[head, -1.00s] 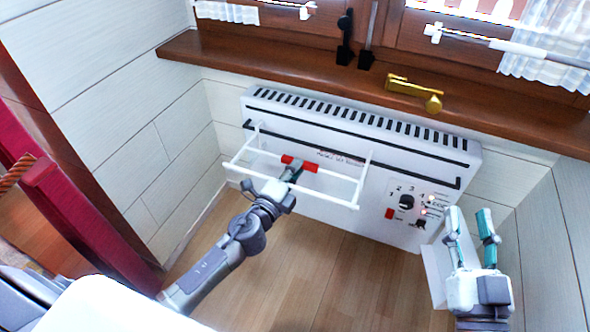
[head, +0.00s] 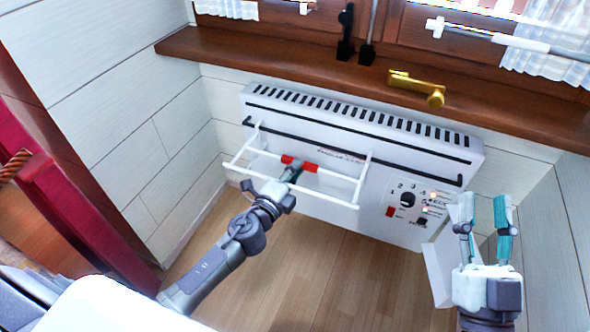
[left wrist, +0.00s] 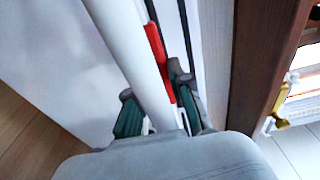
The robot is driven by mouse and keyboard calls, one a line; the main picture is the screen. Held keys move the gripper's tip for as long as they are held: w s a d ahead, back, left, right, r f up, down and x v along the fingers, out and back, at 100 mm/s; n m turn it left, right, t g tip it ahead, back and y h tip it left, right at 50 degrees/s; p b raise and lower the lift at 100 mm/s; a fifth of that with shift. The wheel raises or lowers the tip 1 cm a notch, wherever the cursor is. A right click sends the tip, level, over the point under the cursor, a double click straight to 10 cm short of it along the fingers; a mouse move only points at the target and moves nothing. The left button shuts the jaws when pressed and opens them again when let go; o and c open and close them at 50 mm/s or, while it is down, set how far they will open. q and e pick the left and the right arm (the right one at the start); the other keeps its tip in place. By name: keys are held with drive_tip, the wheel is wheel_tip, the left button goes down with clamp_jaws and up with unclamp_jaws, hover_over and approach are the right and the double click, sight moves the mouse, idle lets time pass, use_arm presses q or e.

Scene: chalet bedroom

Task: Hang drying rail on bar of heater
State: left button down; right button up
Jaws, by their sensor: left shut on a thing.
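The white drying rail (head: 330,202) is in front of the white heater (head: 430,148), with a red grip section (head: 309,167) on its inner rod. Its two side arms reach up to the black bar (head: 350,150) on the heater's front. In this view their ends overlap the bar; I cannot tell whether they hook over it. My left gripper (head: 294,170) is shut on the rail at the red section; the left wrist view shows the white rod (left wrist: 130,55) and red strip (left wrist: 157,62) at its fingers. My right gripper (head: 484,218) is open and empty, right of the heater's control panel.
A brown wooden window sill (head: 300,68) runs above the heater, with a brass handle (head: 417,88) over it. The heater's knob (head: 408,199) and lights are at its lower right. A red post (head: 85,210) stands at the left. Wooden floor (head: 300,275) in front is clear.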

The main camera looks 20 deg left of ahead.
use_arm(q)
drive_tip(key=c, duration=1)
unclamp_jaws()
drive_tip(key=shift+r, duration=0.1)
drive_tip(key=shift+o, duration=0.2)
drive_tip(key=shift+s, duration=0.1)
